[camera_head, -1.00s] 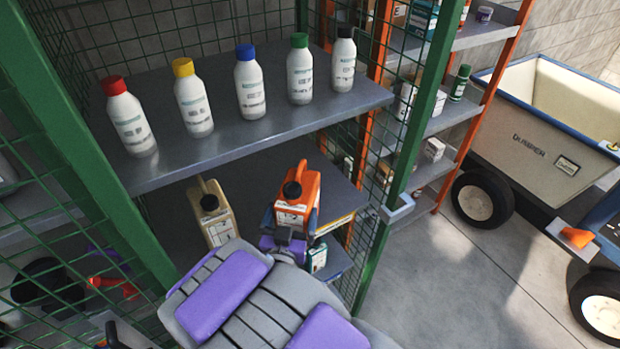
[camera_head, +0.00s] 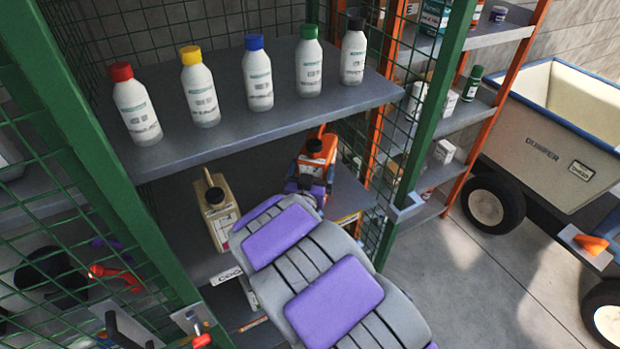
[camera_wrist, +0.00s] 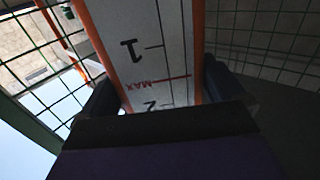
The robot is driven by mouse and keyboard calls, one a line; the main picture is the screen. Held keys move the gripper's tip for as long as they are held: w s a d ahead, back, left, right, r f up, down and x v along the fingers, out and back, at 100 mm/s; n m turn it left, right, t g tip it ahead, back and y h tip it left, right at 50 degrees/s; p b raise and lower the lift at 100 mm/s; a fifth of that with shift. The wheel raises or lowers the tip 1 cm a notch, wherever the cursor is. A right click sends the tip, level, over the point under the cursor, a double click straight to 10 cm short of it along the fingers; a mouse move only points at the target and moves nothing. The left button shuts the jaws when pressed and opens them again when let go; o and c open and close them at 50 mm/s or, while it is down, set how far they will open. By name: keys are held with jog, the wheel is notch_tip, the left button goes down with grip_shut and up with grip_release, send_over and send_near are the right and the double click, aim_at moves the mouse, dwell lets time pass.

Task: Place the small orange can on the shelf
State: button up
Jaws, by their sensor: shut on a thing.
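The small orange can (camera_head: 318,148) has a black cap and a white label. It is in the cage bay, at the right part of the middle grey shelf (camera_head: 265,180), under the upper shelf's front edge. I cannot tell whether its base touches the shelf. My gripper (camera_head: 306,188) is shut on the can, its fingers mostly hidden by my arm. In the wrist view the can's white scale side (camera_wrist: 150,50), with orange edges, fills the space between my dark fingers (camera_wrist: 160,92). A beige can (camera_head: 216,205) stands on the same shelf to the left.
Several white bottles with coloured caps stand on the upper shelf (camera_head: 210,150). A green post (camera_head: 440,110) and mesh bound the bay at right. An orange-framed rack (camera_head: 480,150) and a dumper cart (camera_head: 540,150) are farther right. Shelf between the two cans looks clear.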

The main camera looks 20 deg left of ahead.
jog(key=shift+w+d+r, duration=0.15)
jog(key=shift+w+d, duration=0.3)
jog(key=shift+d, duration=0.05)
jog(key=f, duration=0.1)
jog(key=f+b, duration=0.1)
jog(key=f, duration=0.1)
jog(key=shift+a+f, duration=0.3)
jog(key=shift+a, duration=0.1)
jog(key=shift+a+f, duration=0.15)
jog(key=shift+a, duration=0.3)
jog(key=o, duration=1)
jog(key=shift+o, duration=0.5)
jog(key=shift+d, duration=0.55)
jog(key=shift+s, duration=0.15)
jog(key=s+d+p, duration=0.1)
jog(key=s, duration=1)
jog(key=shift+s+d, duration=0.3)
